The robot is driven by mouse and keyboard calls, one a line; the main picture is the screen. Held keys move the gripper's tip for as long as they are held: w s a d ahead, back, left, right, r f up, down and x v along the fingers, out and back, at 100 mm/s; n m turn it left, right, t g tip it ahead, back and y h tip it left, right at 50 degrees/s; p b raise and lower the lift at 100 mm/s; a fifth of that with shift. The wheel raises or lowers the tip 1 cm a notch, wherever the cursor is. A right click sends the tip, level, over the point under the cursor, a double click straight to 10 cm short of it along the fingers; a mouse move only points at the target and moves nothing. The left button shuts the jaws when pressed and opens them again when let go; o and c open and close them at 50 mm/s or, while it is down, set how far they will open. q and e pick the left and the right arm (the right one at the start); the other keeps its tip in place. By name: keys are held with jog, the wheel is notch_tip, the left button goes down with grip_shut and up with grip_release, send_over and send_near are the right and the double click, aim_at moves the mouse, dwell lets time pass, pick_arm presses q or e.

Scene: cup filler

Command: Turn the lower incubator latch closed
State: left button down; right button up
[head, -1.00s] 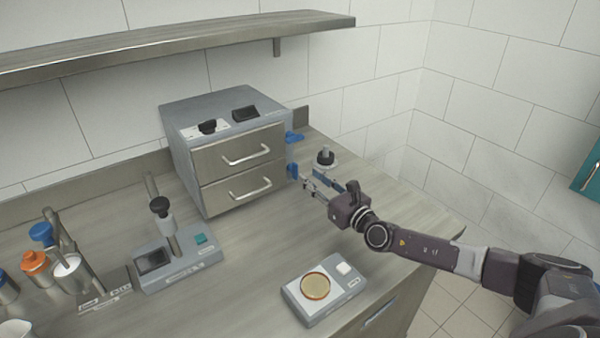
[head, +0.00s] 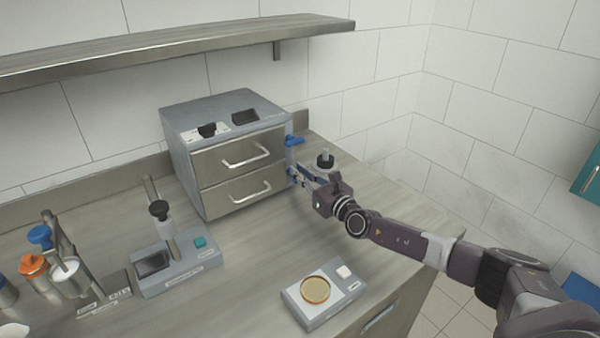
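The incubator (head: 180,168) is a grey box with two steel-fronted drawers, both pushed in. The upper blue latch (head: 294,141) sticks out sideways from its right edge. The lower blue latch (head: 292,178) is beside the lower drawer and is mostly hidden by my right gripper. My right gripper (head: 297,176) is at the lower latch, its fingers pointing left toward the incubator. The fingers overlap the latch in the picture; I cannot tell whether they are closed on it. My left gripper is not in view.
A scale with an amber dish (head: 315,290) lies at the front. A grey stand device (head: 178,262) and several capped bottles are at the left. The counter before the drawers is clear.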

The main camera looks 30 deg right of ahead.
jog(key=shift+a+n, duration=0.1)
jog(key=shift+n, duration=0.2)
grip_shut()
jog(key=n, duration=0.2)
jog(key=a+n+p, duration=0.1)
jog(key=n, duration=0.1)
jog(key=shift+s+n, duration=0.1)
jog(key=shift+n, duration=0.2)
jog(key=n, duration=0.3)
jog(key=n+p, duration=0.1)
jog(key=shift+a+f, duration=0.35)
jog(key=n, duration=0.4)
jog(key=shift+a+f, duration=0.25)
jog(key=shift+f, duration=0.15)
jog(key=shift+s+a+f+n+p, duration=0.1)
jog(key=shift+f+n+p, duration=0.15)
jog(key=shift+n, duration=0.9)
jog(key=shift+f+n+p, duration=0.1)
jog(key=shift+f+n, duration=0.15)
jog(key=shift+n, duration=0.9)
jog(key=shift+f, duration=0.1)
jog(key=o, duration=0.7)
grip_release()
jog(key=shift+c, duration=0.2)
jog(key=shift+s, duration=0.1)
